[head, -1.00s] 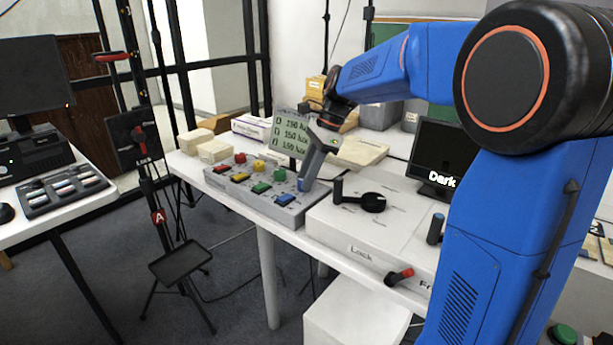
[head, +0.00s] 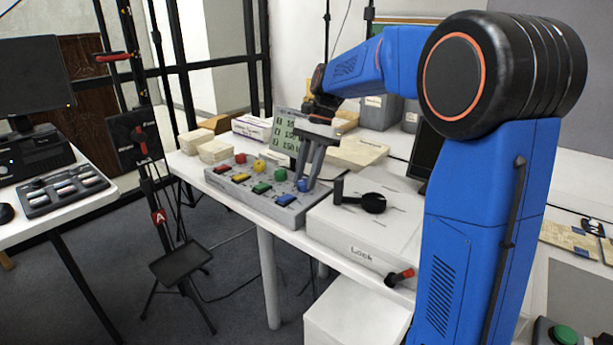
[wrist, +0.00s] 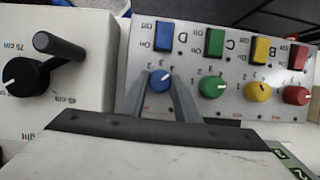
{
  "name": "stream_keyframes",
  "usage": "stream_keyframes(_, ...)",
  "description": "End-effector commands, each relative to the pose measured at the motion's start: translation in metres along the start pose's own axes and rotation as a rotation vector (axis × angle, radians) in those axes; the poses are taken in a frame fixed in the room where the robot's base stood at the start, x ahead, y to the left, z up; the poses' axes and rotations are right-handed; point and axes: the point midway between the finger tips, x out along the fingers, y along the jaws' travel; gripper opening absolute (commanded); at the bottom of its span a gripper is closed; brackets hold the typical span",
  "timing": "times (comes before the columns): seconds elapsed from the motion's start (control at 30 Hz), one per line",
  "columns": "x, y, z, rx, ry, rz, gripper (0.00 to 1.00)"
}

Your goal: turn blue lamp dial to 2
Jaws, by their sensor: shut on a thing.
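The blue dial (wrist: 160,81) sits on the grey control panel (wrist: 225,95), at the end of a row with green, yellow and red dials. My gripper (wrist: 160,90) points down with one finger on each side of the blue dial, shut on it. A white mark shows on the dial, but I cannot tell which number it points to; a 4 is printed close by. In the head view the blue dial (head: 303,185) is partly covered by the fingers. A blue switch (wrist: 163,36) lies beside the dial.
Green (wrist: 212,86), yellow (wrist: 258,92) and red (wrist: 296,95) dials stand close by. A white box with a black lever knob (head: 373,202) is beside the panel. A small display with written lines (head: 288,131) stands behind, partly hidden by my gripper.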

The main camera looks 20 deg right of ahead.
Motion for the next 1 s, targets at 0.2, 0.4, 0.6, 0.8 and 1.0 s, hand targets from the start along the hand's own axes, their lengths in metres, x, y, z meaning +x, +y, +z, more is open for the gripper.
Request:
stream_keyframes(0.2, 0.0001, -0.0027, 0.0002, -0.191, 0.001, 0.080, 0.06)
stream_keyframes(0.4, 0.0004, -0.0043, 0.0008, -0.368, 0.001, 0.153, 0.06)
stream_keyframes(0.6, 0.0004, -0.0053, 0.0016, -0.543, 0.001, 0.225, 0.06)
stream_keyframes(0.8, 0.0011, -0.0062, 0.0023, -0.718, 0.001, 0.299, 0.06)
stream_keyframes(1.0, 0.0012, -0.0071, 0.0034, -0.894, 0.002, 0.371, 0.06)
